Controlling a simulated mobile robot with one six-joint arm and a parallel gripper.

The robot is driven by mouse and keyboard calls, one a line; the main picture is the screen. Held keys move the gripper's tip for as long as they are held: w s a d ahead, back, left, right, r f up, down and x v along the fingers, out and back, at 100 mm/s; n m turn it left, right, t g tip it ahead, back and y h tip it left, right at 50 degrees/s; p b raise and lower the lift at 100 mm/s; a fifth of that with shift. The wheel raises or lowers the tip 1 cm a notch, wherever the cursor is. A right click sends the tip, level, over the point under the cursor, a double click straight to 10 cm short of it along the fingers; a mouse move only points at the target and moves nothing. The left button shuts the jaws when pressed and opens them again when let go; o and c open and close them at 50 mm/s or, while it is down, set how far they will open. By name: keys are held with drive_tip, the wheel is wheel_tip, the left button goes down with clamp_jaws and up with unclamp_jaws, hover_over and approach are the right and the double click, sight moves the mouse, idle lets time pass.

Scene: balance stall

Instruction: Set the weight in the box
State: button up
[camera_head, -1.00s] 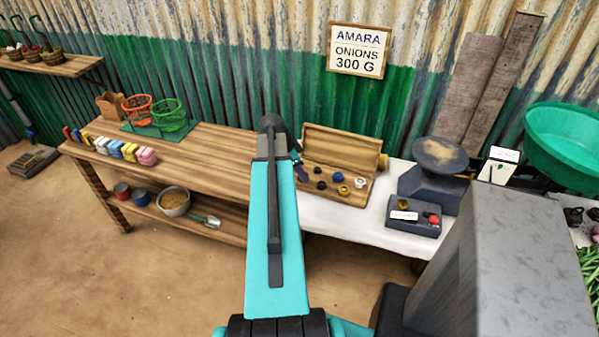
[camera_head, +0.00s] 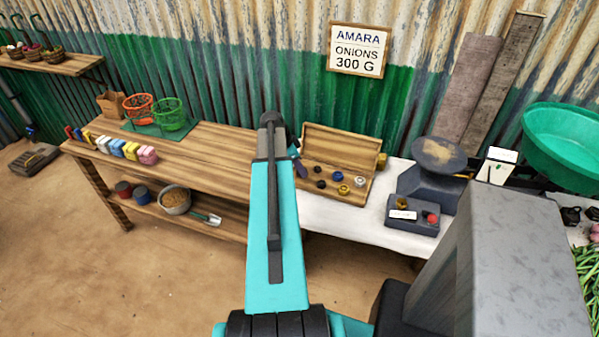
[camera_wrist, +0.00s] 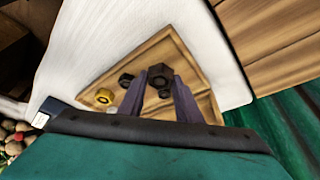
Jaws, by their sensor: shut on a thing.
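The wooden box (camera_head: 375,160) stands open on the white cloth, its lid tilted back. Several weights lie in it, among them a blue one (camera_head: 338,176), a brass one (camera_head: 343,190) and a silver one (camera_head: 360,181). My gripper (camera_head: 301,169) is at the box's left end, partly hidden by my arm. In the wrist view, my gripper (camera_wrist: 161,88) is shut on a dark hexagonal weight (camera_wrist: 161,73), which shows over the box. A brass weight (camera_wrist: 104,97) and a black weight (camera_wrist: 125,80) lie beside it in that view. I cannot tell whether the held weight touches the box floor.
A scale (camera_head: 434,182) stands right of the box, with a brass piece (camera_head: 403,203) and a red piece (camera_head: 432,217) on its front. A green basin (camera_head: 560,150) is far right. Left, the wooden bench (camera_head: 225,152) is mostly bare beyond colored packets and two baskets.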

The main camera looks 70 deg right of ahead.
drive_tip(key=shift+f+p, duration=0.45)
drive_tip(key=shift+f, duration=0.85)
drive_tip(key=shift+f, duration=0.15)
drive_tip(key=o, duration=1.2)
drive_tip(key=shift+w+r, duration=0.1)
drive_tip(key=shift+r, duration=0.2)
drive_tip(key=b+v, duration=0.3)
drive_tip(key=v, duration=0.8)
drive_tip(key=shift+a+r, duration=0.2)
drive_tip(key=shift+r, duration=0.1)
drive_tip(key=shift+w, duration=0.1)
